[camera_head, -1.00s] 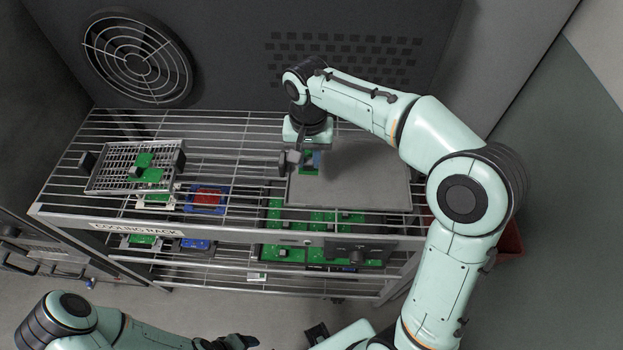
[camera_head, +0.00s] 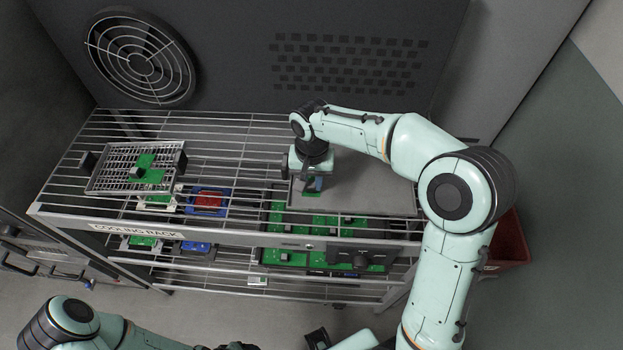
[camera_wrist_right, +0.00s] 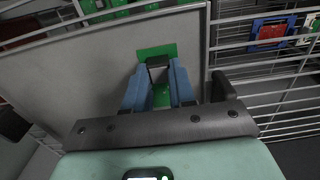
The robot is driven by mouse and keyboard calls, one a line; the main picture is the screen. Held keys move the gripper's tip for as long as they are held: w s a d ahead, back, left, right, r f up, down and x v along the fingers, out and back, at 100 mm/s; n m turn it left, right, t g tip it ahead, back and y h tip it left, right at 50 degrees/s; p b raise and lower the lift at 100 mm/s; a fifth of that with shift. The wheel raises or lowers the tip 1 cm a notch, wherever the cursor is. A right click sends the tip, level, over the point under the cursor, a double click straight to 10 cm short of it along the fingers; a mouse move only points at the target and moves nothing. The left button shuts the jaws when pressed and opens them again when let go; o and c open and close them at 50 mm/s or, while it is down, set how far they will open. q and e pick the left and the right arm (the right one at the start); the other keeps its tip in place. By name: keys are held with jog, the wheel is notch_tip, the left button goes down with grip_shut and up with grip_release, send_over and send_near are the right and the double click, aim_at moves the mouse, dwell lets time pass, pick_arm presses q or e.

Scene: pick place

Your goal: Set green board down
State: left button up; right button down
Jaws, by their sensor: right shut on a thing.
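My right gripper (camera_head: 314,183) is shut on the green board (camera_head: 312,194), over the left part of a flat grey tray (camera_head: 372,187) on the rack's top shelf. In the right wrist view, blue fingertips (camera_wrist_right: 158,88) close around a dark part on the green board (camera_wrist_right: 150,52), with green also showing between them. The grey tray (camera_wrist_right: 95,75) fills the view behind. I cannot tell whether the board touches the tray. My left gripper (camera_head: 238,346) is partly cut off at the bottom edge, and its jaws cannot be made out.
A wire-mesh tray (camera_head: 108,181) with green boards stands on the left of the rack labelled COOLING RACK (camera_head: 135,232). Blue, red and green boards show on shelves below. A red bin (camera_head: 508,250) is at the right. The grey tray's right part is bare.

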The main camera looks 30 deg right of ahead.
aim_at(311, 183)
jog(key=c, duration=0.9)
grip_release()
jog(key=shift+f, duration=0.1)
jog(key=shift+c, duration=0.2)
jog(key=shift+r, duration=0.3)
pick_arm(q)
jog(key=shift+w+r+p, duration=0.8)
jog(key=shift+r+p, duration=0.15)
jog(key=shift+r, duration=0.2)
pick_arm(e)
notch_tip(311, 183, up, 12)
jog(key=shift+f, duration=0.15)
